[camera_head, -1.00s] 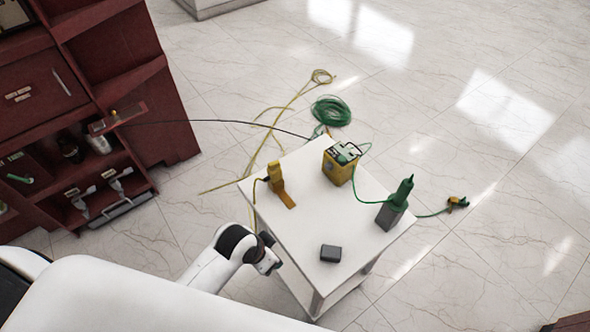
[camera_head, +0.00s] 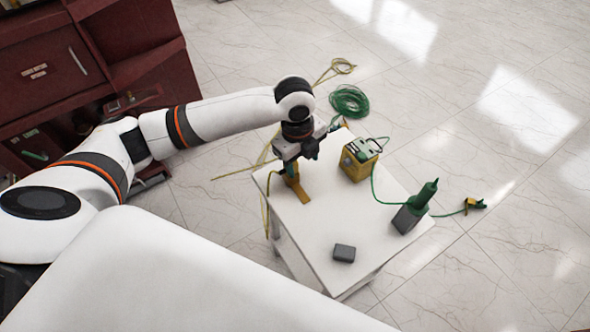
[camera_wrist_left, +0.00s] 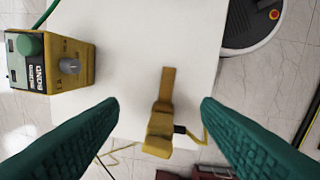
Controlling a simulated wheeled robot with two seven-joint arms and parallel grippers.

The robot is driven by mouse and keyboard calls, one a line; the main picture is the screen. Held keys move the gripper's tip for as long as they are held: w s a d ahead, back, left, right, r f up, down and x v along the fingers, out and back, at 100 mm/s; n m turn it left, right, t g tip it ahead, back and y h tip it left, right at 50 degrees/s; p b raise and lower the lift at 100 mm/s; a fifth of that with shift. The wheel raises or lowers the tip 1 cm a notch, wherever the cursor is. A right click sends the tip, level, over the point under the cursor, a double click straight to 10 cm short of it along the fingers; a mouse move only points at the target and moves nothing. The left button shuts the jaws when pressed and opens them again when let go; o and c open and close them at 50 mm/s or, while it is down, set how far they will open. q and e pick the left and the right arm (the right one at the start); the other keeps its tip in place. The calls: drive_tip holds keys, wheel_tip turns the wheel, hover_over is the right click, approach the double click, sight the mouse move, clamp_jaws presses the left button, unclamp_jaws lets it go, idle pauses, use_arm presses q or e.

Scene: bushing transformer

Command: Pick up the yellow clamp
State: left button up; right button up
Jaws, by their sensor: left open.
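The yellow clamp (camera_head: 302,193) lies near the left side of the white table, partly hidden by my left gripper (camera_head: 290,166) in the head view. In the left wrist view the clamp (camera_wrist_left: 160,130) shows whole, with a flat orange-yellow strip and a blocky yellow end joined to a yellow cable. My left gripper (camera_wrist_left: 160,103) is open above the clamp, its two green fingers spread on either side. I cannot tell the exact height gap. My right gripper is not in view.
On the white table (camera_head: 324,228) stand a yellow meter box (camera_head: 355,164), a grey block with a green handle (camera_head: 412,215) and a small dark box (camera_head: 344,253). A green cable coil (camera_head: 350,101) lies on the floor behind. A red cabinet (camera_head: 60,75) stands left.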

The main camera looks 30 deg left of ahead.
use_arm(q)
drive_tip(key=shift+m+g+y, duration=0.3)
drive_tip(key=shift+m+y, duration=0.1)
drive_tip(key=shift+m, duration=0.3)
drive_tip(key=a+r, duration=0.1)
drive_tip(key=w+a+r, duration=0.1)
drive_tip(key=a+r, duration=0.1)
drive_tip(key=a, duration=0.1)
drive_tip(key=shift+w, duration=0.35)
drive_tip(key=shift+a+f, duration=0.1)
drive_tip(key=shift+f, duration=0.1)
wheel_tip(320, 180, down, 6)
hover_over(297, 180)
drive_tip(key=a, duration=0.2)
drive_tip(key=shift+d+f, duration=0.2)
drive_tip(key=shift+f, duration=2.55)
drive_tip(key=shift+c, duration=0.4)
drive_tip(key=c, duration=0.9)
drive_tip(key=shift+r, duration=0.1)
drive_tip(key=shift+c, duration=0.4)
